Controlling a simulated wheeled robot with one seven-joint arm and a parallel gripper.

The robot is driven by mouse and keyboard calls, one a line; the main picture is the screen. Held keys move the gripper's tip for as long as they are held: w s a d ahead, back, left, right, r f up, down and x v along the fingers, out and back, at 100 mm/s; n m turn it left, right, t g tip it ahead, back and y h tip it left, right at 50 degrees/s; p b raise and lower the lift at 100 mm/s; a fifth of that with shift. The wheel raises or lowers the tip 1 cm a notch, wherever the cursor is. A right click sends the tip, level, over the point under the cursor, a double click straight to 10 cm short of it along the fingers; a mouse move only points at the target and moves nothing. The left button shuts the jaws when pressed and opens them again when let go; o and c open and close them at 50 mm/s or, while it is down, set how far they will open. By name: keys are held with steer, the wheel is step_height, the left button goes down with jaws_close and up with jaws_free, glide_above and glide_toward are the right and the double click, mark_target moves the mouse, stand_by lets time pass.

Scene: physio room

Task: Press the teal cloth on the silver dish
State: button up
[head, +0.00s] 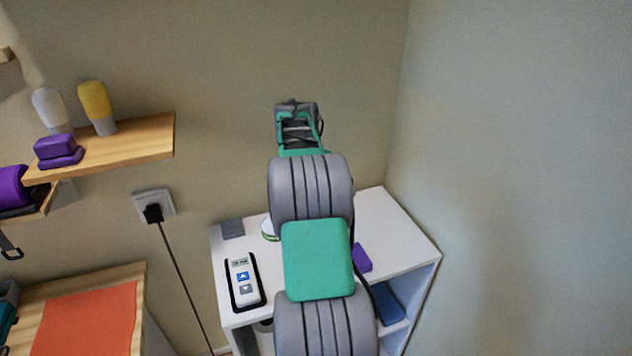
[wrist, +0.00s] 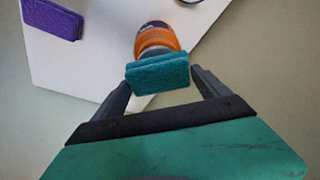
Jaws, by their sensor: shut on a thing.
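In the wrist view, my gripper (wrist: 160,80) is shut on the teal cloth (wrist: 158,73), a thick, pad-like block held between the two fingertips. Just beyond the cloth is an orange rounded thing (wrist: 156,40) with a grey top, partly hidden by the cloth. I cannot make out the silver dish for certain in either view. In the head view my arm covers the middle of the white cabinet top, and the cloth and fingertips are hidden. The pale edge of a round thing (head: 268,230) shows left of my arm; I cannot tell what it is.
The white cabinet (head: 393,232) stands in the corner against two walls. On it are a remote-like device (head: 243,281), a grey square (head: 232,229) and a purple block (head: 361,257), perhaps the purple pad (wrist: 52,18). A wooden shelf (head: 150,142) with bottles is on the left.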

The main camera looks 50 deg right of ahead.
steer(key=shift+f+b, duration=0.3)
steer(key=shift+f, duration=0.35)
stand_by(1.0)
steer(key=shift+r, duration=0.1)
step_height(320, 180, up, 7)
steer(key=p, duration=0.5)
steer(key=shift+r+p, duration=0.1)
steer(key=shift+p, duration=0.25)
